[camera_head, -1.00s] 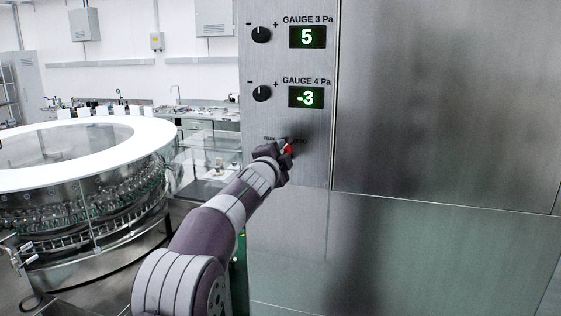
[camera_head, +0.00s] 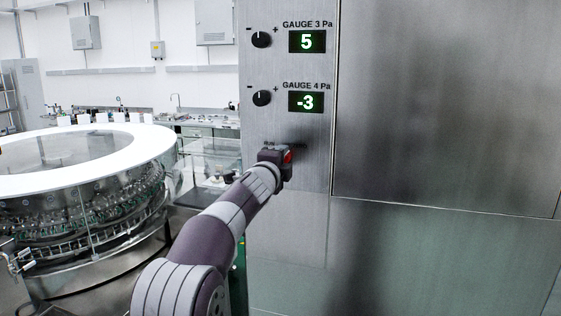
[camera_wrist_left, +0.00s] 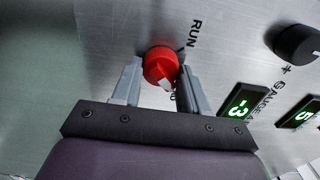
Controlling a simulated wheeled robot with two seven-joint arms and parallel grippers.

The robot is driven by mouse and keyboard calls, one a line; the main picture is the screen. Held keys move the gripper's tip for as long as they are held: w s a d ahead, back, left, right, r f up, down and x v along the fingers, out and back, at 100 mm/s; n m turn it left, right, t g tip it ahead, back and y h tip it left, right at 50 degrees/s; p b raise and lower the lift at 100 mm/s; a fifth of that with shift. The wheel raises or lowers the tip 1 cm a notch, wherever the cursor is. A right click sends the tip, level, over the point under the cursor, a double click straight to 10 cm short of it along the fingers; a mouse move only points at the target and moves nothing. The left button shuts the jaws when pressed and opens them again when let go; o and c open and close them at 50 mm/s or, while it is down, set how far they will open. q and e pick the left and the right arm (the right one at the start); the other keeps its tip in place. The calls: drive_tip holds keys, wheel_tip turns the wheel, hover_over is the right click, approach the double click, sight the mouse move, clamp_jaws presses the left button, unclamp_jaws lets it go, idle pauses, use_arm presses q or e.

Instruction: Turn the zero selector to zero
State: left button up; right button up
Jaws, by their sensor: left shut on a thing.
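The red zero selector (camera_wrist_left: 158,62) is a round knob with a white pointer mark, set on the steel panel. In the wrist view the word RUN stands beyond it, and the mark points toward the near side, where another label is mostly hidden by a finger. My left gripper (camera_head: 283,158) is at the panel below gauge 4, with a finger on each side of the knob, shut on it. In the head view only a bit of red (camera_head: 289,157) shows beside the gripper, and the labels above are partly covered. My right gripper is not in view.
Above the selector are the gauge 4 knob (camera_head: 261,98) and its display (camera_head: 306,102) reading -3, and the gauge 3 knob (camera_head: 261,40) and its display (camera_head: 307,41) reading 5. A round glass-walled machine (camera_head: 80,200) stands at the left. The right side is flat steel panel.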

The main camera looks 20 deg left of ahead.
use_arm(q)
drive_tip(key=shift+f, duration=0.15)
drive_tip(key=o, duration=1)
drive_tip(key=shift+d, duration=0.1)
drive_tip(key=s+b, duration=0.2)
drive_tip(key=s, duration=0.4)
drive_tip(key=s+b, duration=0.3)
drive_tip(key=s, duration=0.3)
drive_tip(key=shift+s+a, duration=0.2)
drive_tip(key=shift+s, duration=0.15)
